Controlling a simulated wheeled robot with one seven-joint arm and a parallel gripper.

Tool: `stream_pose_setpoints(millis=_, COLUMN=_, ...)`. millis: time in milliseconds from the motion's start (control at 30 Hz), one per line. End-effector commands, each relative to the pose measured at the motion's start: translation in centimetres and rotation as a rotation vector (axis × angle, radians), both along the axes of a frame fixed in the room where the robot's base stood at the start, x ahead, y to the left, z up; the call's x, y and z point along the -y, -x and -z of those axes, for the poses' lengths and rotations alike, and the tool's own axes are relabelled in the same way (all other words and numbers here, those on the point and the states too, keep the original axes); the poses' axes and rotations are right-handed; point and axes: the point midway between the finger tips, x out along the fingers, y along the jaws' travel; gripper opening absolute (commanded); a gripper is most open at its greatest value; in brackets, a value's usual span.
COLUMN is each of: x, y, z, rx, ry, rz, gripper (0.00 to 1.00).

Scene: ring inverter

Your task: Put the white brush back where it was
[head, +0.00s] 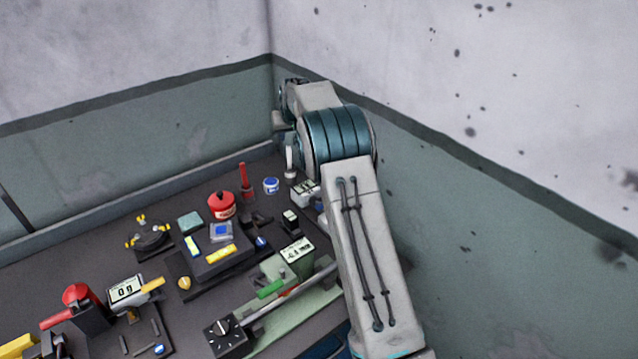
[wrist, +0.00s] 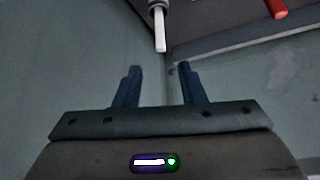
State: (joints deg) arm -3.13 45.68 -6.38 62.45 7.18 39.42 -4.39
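The white brush (head: 290,158) stands upright in a dark holder at the back of the bench, near the wall corner. In the wrist view, its white handle (wrist: 160,32) points down from the top edge, above and between my fingertips and apart from them. My gripper (wrist: 158,72) is open with nothing between its two fingers. In the head view, my gripper is mostly hidden by the arm near the corner, above the brush.
A red-handled tool (head: 243,177) stands left of the brush, and a blue-and-white jar (head: 271,185) sits between them. Walls meet right behind the brush.

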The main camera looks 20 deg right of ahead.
Motion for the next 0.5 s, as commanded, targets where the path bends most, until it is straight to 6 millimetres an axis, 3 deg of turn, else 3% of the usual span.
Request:
stream_pose_setpoints(millis=167, x=0.2, y=2.2, z=-2.4, rx=-0.009, ry=-0.008, rz=0.005, gripper=0.36)
stream_pose_setpoints(millis=267, x=0.3, y=5.2, z=-4.9, rx=-0.023, ry=-0.016, rz=0.01, gripper=0.36)
stream_pose_setpoints(millis=500, x=0.4, y=14.7, z=-9.8, rx=-0.069, ry=-0.032, rz=0.015, gripper=0.36)
